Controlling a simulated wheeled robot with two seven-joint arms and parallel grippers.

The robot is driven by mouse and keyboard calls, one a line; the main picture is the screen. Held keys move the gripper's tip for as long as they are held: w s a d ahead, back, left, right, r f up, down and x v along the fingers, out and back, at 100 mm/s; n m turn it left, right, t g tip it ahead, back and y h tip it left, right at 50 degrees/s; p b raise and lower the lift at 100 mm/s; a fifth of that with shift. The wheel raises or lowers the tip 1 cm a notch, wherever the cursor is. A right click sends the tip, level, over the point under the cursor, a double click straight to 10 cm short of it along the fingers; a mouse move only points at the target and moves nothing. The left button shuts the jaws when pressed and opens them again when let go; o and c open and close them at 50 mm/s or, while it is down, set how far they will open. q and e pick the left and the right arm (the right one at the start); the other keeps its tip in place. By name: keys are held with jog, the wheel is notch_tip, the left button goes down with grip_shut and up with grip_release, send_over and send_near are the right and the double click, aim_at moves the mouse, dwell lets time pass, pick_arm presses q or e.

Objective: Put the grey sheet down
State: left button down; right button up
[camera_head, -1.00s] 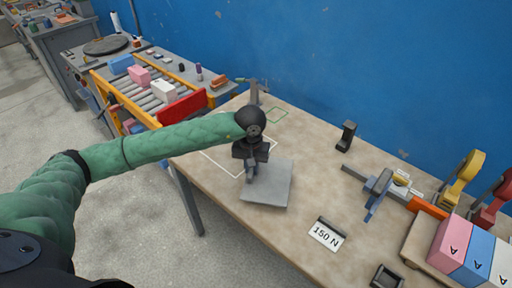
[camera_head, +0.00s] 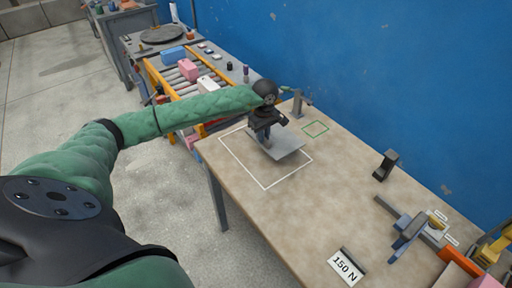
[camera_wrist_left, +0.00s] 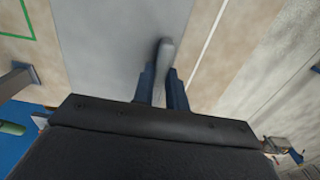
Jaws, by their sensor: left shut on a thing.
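The grey sheet (camera_head: 289,144) is a flat, roughly square plate. In the head view it appears over the far side of a white outlined rectangle (camera_head: 289,174) on the table. My left gripper (camera_head: 264,136) points down at the sheet's left part. In the left wrist view its two blue fingers (camera_wrist_left: 162,88) are shut on a pale, rounded grip piece (camera_wrist_left: 165,58) at the sheet. The sheet (camera_wrist_left: 110,40) fills the upper middle there, with a white line to its right. I cannot tell whether the sheet touches the table. My right gripper is not in view.
A small green outlined square (camera_head: 315,129) lies beyond the sheet, near a grey post (camera_head: 297,103). A black stand (camera_head: 385,165), a blue-and-grey clamp (camera_head: 409,230) and a "150 N" card (camera_head: 345,267) are to the right. The table's middle (camera_head: 300,220) is clear.

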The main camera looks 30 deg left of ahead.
pick_arm(q)
jog(key=a+f, duration=0.1)
jog(key=a, duration=0.1)
jog(key=a+f, duration=0.2)
jog(key=a, duration=0.1)
jog(key=shift+w+a+f, duration=0.2)
jog(key=shift+a+f, duration=0.1)
jog(key=shift+a, duration=0.05)
jog(key=shift+a+f, duration=0.25)
jog(key=shift+a, duration=0.25)
jog(key=shift+f, duration=0.6)
notch_tip(320, 180, down, 2)
jog(key=shift+f, duration=0.4)
jog(key=shift+b, duration=0.3)
jog(key=shift+f, duration=0.1)
jog(key=c, duration=1.4)
grip_release()
jog(key=shift+r, duration=0.55)
jog(key=shift+r+b, duration=0.55)
jog(key=shift+r, duration=0.35)
notch_tip(320, 180, up, 9)
jog(key=b, duration=0.3)
jog(key=shift+r, duration=0.2)
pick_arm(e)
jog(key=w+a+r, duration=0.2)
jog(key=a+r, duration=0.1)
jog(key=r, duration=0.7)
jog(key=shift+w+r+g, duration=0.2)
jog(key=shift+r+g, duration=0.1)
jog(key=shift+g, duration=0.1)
